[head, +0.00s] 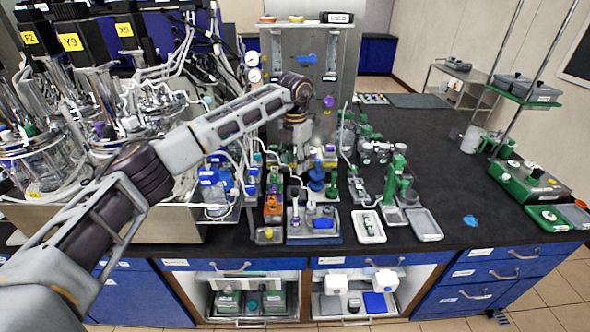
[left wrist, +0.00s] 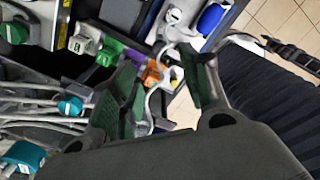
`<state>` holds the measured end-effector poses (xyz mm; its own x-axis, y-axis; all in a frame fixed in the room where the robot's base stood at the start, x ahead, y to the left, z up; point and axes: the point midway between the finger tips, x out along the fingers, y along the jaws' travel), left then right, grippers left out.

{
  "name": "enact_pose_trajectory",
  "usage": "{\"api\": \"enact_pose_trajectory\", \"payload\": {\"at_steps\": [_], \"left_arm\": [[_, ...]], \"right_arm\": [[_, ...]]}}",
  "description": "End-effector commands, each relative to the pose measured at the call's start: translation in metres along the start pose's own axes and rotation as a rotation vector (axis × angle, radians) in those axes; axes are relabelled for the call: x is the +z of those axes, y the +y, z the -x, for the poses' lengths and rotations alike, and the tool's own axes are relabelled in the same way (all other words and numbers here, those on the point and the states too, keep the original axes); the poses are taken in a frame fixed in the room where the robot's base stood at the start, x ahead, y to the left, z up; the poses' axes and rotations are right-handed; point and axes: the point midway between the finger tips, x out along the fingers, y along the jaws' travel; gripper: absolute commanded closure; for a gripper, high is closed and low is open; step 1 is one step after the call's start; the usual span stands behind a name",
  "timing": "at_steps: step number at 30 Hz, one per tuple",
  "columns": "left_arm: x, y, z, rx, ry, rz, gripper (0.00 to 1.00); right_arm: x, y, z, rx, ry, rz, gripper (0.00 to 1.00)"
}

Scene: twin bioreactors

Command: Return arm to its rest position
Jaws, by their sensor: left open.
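My left arm comes in from the lower left of the head view and reaches over the bench to its middle. Its left gripper (head: 302,158) points down among the equipment in front of the grey metal panel (head: 285,60). In the left wrist view the two green-padded fingers of the left gripper (left wrist: 165,85) stand apart, with nothing held between them. An orange part (left wrist: 153,73) and a white tube show beyond the fingers. My right gripper is not in view.
Glass bioreactor vessels (head: 100,125) with tubing crowd the bench at left. Small trays (head: 424,225) and a green stand (head: 395,180) are near the middle front. The dark benchtop (head: 455,190) is mostly clear to the right. A green-based device (head: 530,180) stands at far right.

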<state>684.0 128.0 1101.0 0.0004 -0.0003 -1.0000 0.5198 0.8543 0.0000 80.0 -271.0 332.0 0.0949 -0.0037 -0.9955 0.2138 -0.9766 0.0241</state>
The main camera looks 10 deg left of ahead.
Motion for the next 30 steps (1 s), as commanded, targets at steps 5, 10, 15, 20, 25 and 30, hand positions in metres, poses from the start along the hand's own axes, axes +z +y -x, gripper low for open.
{"api": "enact_pose_trajectory", "payload": {"at_steps": [5,10,15,20,25,30], "left_arm": [[0.000,0.000,0.006,0.000,0.000,0.000,0.54],[0.000,0.000,0.006,-0.001,0.000,0.000,0.54],[0.000,-0.001,0.006,-0.003,-0.001,-0.002,0.54],[0.004,-0.014,-0.002,-0.038,-0.021,-0.019,0.54],[0.017,-0.052,-0.019,-0.146,-0.088,-0.064,0.54],[0.031,-0.111,-0.035,-0.321,-0.191,-0.110,0.54]], "right_arm": [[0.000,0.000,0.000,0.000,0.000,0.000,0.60],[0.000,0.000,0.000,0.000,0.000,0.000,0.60],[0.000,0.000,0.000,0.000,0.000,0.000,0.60],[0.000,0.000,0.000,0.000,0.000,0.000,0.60],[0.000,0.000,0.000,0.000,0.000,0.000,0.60],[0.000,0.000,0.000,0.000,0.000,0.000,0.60]]}}
